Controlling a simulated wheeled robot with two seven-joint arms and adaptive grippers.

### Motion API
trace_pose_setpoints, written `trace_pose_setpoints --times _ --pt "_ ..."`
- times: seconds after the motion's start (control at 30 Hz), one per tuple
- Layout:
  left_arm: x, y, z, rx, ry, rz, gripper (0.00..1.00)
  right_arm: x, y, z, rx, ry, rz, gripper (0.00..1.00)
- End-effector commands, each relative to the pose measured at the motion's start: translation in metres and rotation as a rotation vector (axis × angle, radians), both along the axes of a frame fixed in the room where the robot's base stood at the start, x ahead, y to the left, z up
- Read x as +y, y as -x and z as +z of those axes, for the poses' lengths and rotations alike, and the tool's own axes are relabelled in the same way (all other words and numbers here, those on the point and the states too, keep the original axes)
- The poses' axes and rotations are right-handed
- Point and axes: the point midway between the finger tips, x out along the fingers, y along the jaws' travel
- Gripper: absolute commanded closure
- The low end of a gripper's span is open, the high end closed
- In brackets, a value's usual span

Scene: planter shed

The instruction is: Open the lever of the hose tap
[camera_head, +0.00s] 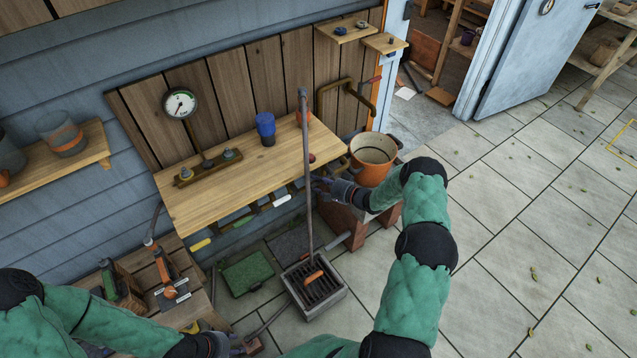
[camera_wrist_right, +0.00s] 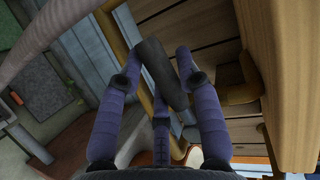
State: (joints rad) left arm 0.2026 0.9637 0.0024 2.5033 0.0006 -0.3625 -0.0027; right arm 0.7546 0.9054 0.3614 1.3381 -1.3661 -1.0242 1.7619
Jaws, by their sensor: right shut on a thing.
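My right gripper (camera_head: 328,187) is at the right end of the wooden bench, just below its front edge. In the right wrist view its fingers (camera_wrist_right: 160,75) are closed around a dark cylindrical grip (camera_wrist_right: 165,72). What the grip joins onto is largely hidden, so I cannot tell for sure that it is the hose tap's lever.
The wooden bench (camera_head: 205,212) carries a gauge (camera_head: 180,103) and a blue cup (camera_head: 265,124). Coloured grips hang along its front. An orange pot (camera_head: 372,160) stands close by my right gripper. A tall grey pipe (camera_head: 304,150) rises above a grated drain (camera_head: 315,289).

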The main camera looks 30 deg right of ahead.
Motion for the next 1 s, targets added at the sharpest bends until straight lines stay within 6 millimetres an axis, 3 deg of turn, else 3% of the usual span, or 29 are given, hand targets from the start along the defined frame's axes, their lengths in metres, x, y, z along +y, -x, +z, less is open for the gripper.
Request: trace_pose_setpoints --times 1.0 --pt "0.000 0.000 -0.027 0.000 0.000 0.000 0.60 -0.033 -0.002 -0.044 -0.067 0.901 -0.002 1.00"
